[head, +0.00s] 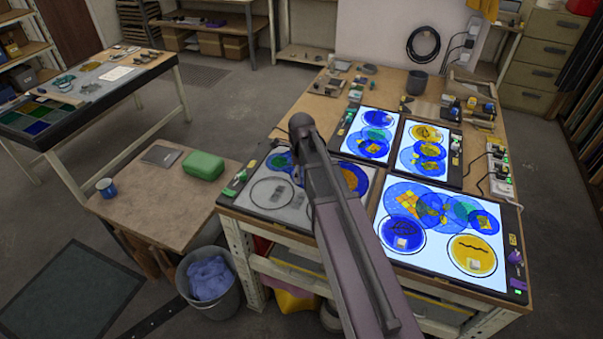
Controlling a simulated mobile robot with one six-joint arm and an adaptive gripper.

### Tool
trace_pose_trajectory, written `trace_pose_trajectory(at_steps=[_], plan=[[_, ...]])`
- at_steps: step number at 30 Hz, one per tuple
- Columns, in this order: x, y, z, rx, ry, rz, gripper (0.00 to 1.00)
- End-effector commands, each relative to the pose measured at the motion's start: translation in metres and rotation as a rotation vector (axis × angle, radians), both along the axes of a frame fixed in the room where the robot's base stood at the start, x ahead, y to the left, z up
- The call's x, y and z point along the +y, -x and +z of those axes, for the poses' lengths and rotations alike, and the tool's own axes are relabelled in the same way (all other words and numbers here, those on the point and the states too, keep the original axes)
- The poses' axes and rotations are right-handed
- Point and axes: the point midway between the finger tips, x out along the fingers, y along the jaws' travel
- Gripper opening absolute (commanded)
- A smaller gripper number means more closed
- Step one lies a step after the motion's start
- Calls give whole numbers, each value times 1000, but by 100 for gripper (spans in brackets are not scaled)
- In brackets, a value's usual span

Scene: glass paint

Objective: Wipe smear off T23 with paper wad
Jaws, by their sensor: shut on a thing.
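My arm reaches up from the bottom over the workbench, and its far end bends down in the middle of the picture. My gripper is not visible; the arm hides what lies behind it. I cannot make out a paper wad. Painted glass discs lie on several panels; labels are too small to read, so I cannot tell which is T23. On the lit front right panel (380,251) are a yellow disc (484,263) with a dark wavy mark and a blue disc (407,215) with a pale square. An unlit grey panel (262,213) lies left of my arm, partly covered by it.
Two more lit panels with discs (376,134) (421,151) lie behind. A dark pot (417,82) stands at the back. A low table at left holds a green case (203,166) and a blue mug (106,188). A bucket (212,285) with blue cloth stands on the floor.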

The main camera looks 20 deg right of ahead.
Motion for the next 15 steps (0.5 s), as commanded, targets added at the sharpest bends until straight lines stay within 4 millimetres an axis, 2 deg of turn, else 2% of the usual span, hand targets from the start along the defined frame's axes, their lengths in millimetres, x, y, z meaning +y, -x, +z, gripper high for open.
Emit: trace_pose_trajectory(at_steps=[15], plan=[[0,0,29,0,0,0,39]])
